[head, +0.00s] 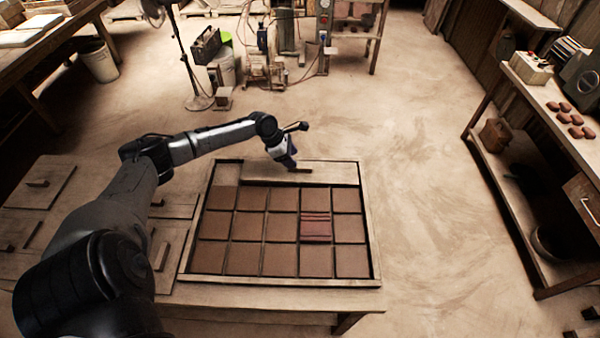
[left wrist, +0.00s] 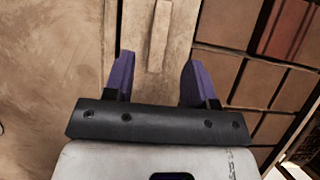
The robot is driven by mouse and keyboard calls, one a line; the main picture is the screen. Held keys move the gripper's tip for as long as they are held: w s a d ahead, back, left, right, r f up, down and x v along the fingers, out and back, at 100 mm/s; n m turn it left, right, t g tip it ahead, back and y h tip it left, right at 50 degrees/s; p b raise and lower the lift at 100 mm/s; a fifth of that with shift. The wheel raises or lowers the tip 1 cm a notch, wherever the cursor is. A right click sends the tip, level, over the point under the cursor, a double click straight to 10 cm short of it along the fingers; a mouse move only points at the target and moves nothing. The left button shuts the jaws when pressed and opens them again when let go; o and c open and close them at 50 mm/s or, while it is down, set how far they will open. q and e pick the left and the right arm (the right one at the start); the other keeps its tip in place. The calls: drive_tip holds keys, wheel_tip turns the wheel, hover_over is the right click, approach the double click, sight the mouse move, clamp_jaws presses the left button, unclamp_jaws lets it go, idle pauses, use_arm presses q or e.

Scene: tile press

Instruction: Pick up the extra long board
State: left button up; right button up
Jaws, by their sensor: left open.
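The extra long board (head: 335,173) is a pale wooden strip lying along the far row of the framed tray (head: 375,250). A small bar handle (head: 302,170) stands on it. My left gripper (head: 289,160) is above the board, close to the handle. In the left wrist view, the open purple fingers (left wrist: 158,78) are empty, one to each side of the line of the board (left wrist: 180,60) and its handle (left wrist: 159,36). I cannot tell how high the fingertips are above the handle. My right gripper is not in view.
Brown square tiles (head: 280,228) fill the tray's nearer rows, with reddish strips (head: 316,226) on one. Other handled boards (head: 60,180) lie on the table at left. A shelf bench (head: 555,110) stands at right, and a fan stand (head: 190,70) behind. Open floor lies between.

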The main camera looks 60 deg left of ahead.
sight(300, 166)
use_arm(q)
drive_tip(key=shift+b+x, duration=0.55)
drive_tip(key=shift+x, duration=1.7)
drive_tip(key=shift+w, duration=0.1)
clamp_jaws()
drive_tip(key=shift+r, duration=0.1)
